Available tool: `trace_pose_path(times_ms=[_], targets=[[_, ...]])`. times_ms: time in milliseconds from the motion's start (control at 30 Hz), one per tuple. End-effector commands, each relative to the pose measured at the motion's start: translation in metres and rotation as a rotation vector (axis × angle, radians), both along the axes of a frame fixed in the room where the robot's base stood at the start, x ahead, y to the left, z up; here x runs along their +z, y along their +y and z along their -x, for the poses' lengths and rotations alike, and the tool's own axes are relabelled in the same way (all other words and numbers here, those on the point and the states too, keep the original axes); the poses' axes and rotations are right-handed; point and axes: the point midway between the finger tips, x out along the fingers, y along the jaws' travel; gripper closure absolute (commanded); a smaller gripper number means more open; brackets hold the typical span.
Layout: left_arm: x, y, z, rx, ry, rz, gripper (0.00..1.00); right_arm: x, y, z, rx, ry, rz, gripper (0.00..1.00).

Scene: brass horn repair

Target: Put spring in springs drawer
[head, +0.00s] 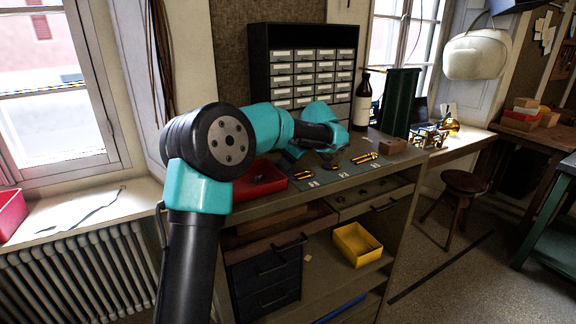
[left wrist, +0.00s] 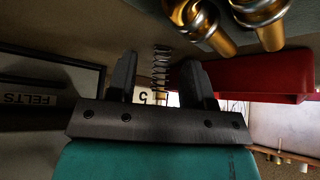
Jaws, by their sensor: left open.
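The coiled metal spring (left wrist: 161,66) shows in the left wrist view, between the two dark fingers of my left gripper (left wrist: 161,82). The fingers are open, with a gap on both sides of the spring. In the head view my left gripper (head: 328,158) is low over the bench top, and the spring cannot be made out there. A bench drawer (head: 372,196) is pulled out at the front right, and another (head: 280,232) at the front left. I cannot read a springs label on either. A FELTS label (left wrist: 32,98) shows in the left wrist view. My right gripper is not in view.
Brass valve parts (head: 366,158) lie on a numbered grey mat (head: 336,171). A red tray (head: 262,183) is left of the mat and also shows in the wrist view (left wrist: 262,76). A small-drawer cabinet (head: 302,40) and a brown bottle (head: 362,103) stand behind. A yellow bin (head: 358,245) sits below.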

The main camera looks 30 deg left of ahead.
Motion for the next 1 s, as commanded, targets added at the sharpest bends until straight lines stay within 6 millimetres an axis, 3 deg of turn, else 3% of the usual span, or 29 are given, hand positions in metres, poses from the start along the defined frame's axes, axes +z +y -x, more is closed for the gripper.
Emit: trace_pose_path(times_ms=[433,933,1000], targets=[[-0.0001,0.0001,-0.0001,0.000,0.000,0.000,0.53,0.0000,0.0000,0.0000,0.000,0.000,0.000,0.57],[0.0001,0.0001,-0.0001,-0.001,-0.001,0.000,1.00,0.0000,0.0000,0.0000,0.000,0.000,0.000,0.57],[0.0001,0.0001,-0.0001,0.000,0.000,0.000,1.00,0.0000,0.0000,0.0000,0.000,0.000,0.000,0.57]])
